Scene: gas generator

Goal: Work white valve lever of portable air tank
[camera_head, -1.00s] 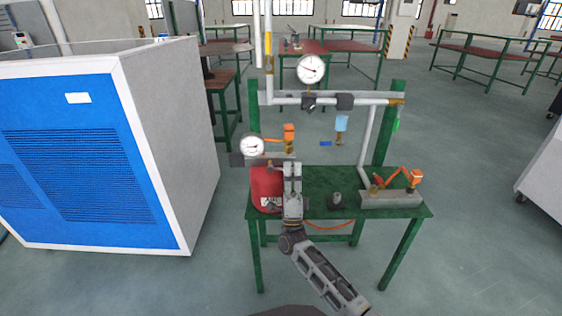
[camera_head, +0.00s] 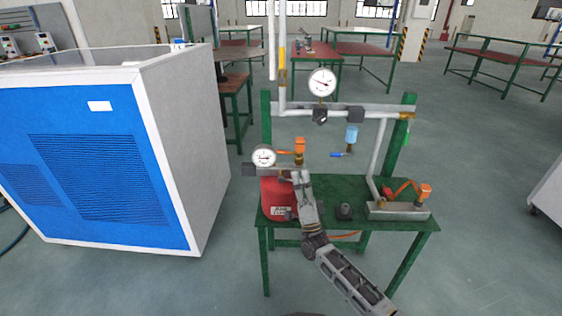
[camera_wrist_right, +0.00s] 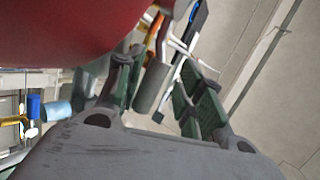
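The red portable air tank (camera_head: 277,197) sits at the left end of the green table, and its side fills the top left of the right wrist view (camera_wrist_right: 60,25). A round white gauge (camera_head: 263,156) is above it. My right gripper (camera_head: 300,176) is at the tank's right side, near its top fittings, partly covering them. In the wrist view its fingers (camera_wrist_right: 163,88) stand apart, with a grey cylinder (camera_wrist_right: 151,87) showing between or beyond them; I cannot tell if they touch it. A thin white piece (camera_wrist_right: 181,47), possibly the lever, shows beyond the fingertips. My left gripper is not in view.
The green table (camera_head: 350,190) has a pipe frame with a large gauge (camera_head: 322,82) and a blue-handled valve (camera_head: 342,154). A grey block with orange fittings (camera_head: 398,209) is at its right. A blue-and-white cabinet (camera_head: 100,160) stands close at left.

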